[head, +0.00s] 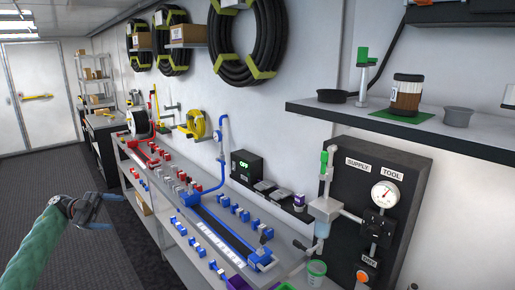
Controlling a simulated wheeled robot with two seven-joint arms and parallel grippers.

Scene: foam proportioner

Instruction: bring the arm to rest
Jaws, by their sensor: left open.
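My left gripper (113,211) is at the left of the head view, at the end of my green-sleeved arm, which comes in from the lower left corner. Its dark jaws are open, with nothing seen between them. It hangs over the dark floor, in front of the long workbench and apart from it. Its fingers are small in the picture, so fine detail is hard to see. My right gripper is not in view.
The grey workbench (184,240) carries blue and red fittings. A black panel (345,205) with a gauge stands at the right, below a wall shelf (470,128). Black hoses (281,40) hang on the wall. The dark floor (35,165) is clear towards a white door (38,95).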

